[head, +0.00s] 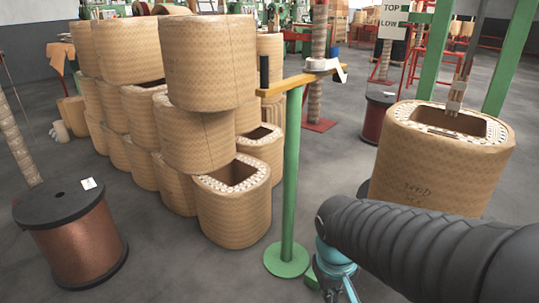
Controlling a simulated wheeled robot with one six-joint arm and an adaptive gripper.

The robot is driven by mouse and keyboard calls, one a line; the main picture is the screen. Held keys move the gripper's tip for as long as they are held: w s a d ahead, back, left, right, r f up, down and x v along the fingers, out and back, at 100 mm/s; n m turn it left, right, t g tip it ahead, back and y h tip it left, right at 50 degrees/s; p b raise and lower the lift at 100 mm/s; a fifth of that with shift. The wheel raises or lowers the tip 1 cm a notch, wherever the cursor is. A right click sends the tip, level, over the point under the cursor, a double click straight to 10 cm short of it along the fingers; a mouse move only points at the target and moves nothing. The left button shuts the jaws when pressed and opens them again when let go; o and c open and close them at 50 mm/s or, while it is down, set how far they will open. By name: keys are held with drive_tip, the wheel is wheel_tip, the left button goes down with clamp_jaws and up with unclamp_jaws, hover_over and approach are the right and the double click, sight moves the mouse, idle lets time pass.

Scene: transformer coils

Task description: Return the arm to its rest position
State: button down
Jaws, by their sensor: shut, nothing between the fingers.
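My arm reaches in from the lower right corner of the head view as a thick black ribbed sleeve (425,240). It ends near the lower middle at a light blue joint (335,262), where the arm bends down toward the bottom edge. My gripper is not visible; whatever lies beyond the blue joint is cut off by the frame. No object is seen held. The sleeve passes in front of the lower part of a large tan coil (440,165) at the right, which has an open top with a pale rim.
Stacked tan coils (210,65) fill the left middle. A green post (293,160) with a yellow bar stands just left of my arm. A copper wire spool (78,245) stands at lower left. Grey floor (175,262) is clear between spool and post.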

drive_tip(key=s+d+r+m+t+p, duration=0.1)
drive_tip(key=s+r+t, duration=0.1)
drive_tip(key=r, duration=0.4)
drive_tip(key=s+d+r+m+t+p, duration=0.1)
drive_tip(key=s+d+r+t+p, duration=0.1)
drive_tip(key=r, duration=0.5)
drive_tip(key=shift+s+d+m+y, duration=0.2)
drive_tip(key=shift+s+m+y, duration=0.2)
